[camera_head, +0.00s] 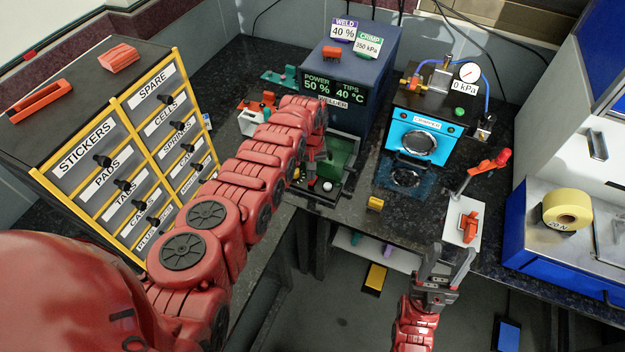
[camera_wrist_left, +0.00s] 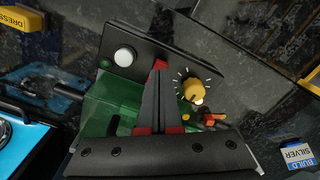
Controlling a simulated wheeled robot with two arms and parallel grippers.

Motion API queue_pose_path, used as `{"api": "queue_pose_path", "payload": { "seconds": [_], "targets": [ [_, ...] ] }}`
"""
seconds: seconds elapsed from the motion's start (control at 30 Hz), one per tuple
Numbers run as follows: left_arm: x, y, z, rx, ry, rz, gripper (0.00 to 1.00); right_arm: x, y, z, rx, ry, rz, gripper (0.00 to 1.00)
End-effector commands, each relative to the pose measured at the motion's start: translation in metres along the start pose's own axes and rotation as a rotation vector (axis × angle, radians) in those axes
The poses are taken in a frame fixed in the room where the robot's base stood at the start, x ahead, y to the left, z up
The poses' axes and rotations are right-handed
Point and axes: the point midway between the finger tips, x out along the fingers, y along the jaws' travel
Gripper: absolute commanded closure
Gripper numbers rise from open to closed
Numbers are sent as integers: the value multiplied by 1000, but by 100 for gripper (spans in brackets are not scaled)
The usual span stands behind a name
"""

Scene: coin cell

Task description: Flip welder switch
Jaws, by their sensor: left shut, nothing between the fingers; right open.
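The dark blue welder (camera_head: 357,70) stands at the back centre with a lit green display. A dark panel (camera_wrist_left: 190,62) with a white round button (camera_wrist_left: 124,57) and a yellow knob (camera_wrist_left: 193,88) shows in the left wrist view. A small orange-red part (camera_wrist_left: 213,118) lies beside the knob; I cannot tell whether it is the switch. My left gripper (camera_wrist_left: 160,68) is shut and empty, its fingertips over the panel between button and knob. Contact is unclear. My left arm hides part of the welder's front in the head view. My right gripper (camera_head: 447,262) is open and empty, low at the front right.
A light blue crimper (camera_head: 425,125) with a gauge stands right of the welder. A labelled drawer cabinet (camera_head: 130,130) fills the left. A yellow tape roll (camera_head: 567,209) sits on the blue unit at right. A small yellow block (camera_head: 375,203) lies near the bench edge.

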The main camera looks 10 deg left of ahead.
Motion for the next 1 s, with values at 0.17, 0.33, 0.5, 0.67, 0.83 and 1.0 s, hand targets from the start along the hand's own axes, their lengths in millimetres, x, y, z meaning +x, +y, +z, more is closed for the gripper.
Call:
{"api": "queue_pose_path", "payload": {
  "seconds": [0.17, 0.33, 0.5, 0.67, 0.83, 1.0],
  "targets": [
    [0, 0, 0, 0, 0, 0, 100, 0, 0, 0, 0, 0, 0, 50],
    [3, 0, 0, 0, 0, 0, 100, -3, 0, 0, 0, 0, 0, 50],
    [5, 0, 0, 0, 0, 0, 100, -5, 0, 1, 0, 0, 0, 50],
    [8, 0, 0, 0, 0, 0, 100, -7, 0, 1, 0, 0, 0, 50],
    [10, 0, 0, 0, 0, 0, 100, -10, 0, 2, 0, 0, 0, 50],
    [13, 0, 0, 0, 0, 0, 100, -12, -1, 2, 0, 0, 0, 50]
  ]
}}
